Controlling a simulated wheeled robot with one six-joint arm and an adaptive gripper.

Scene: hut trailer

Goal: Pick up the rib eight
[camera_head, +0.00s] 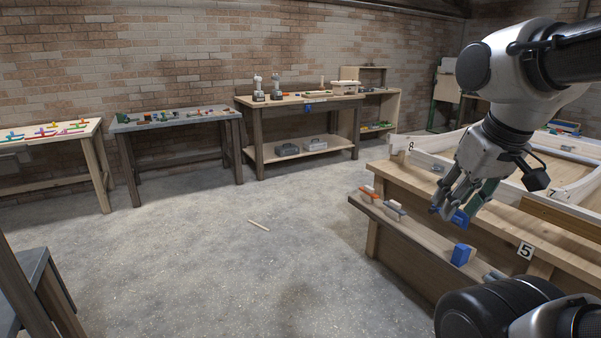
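A small tag with the number 8 (411,147) sits on a pale wooden piece (427,160) at the far left end of the frame on the workbench at right. My arm hides where this piece continues to the right. My gripper (453,212) points down over the bench's near side, to the right of and nearer than the tag, apart from it. A blue thing (461,218) and a green thing (486,193) show right by its fingers. I cannot tell whether the fingers are open or touch either one.
The bench's lower ledge (415,235) carries red-and-grey tools (370,193) and a blue block (461,254). Tags 7 (552,194) and 5 (525,250) mark other parts. Tables line the brick wall.

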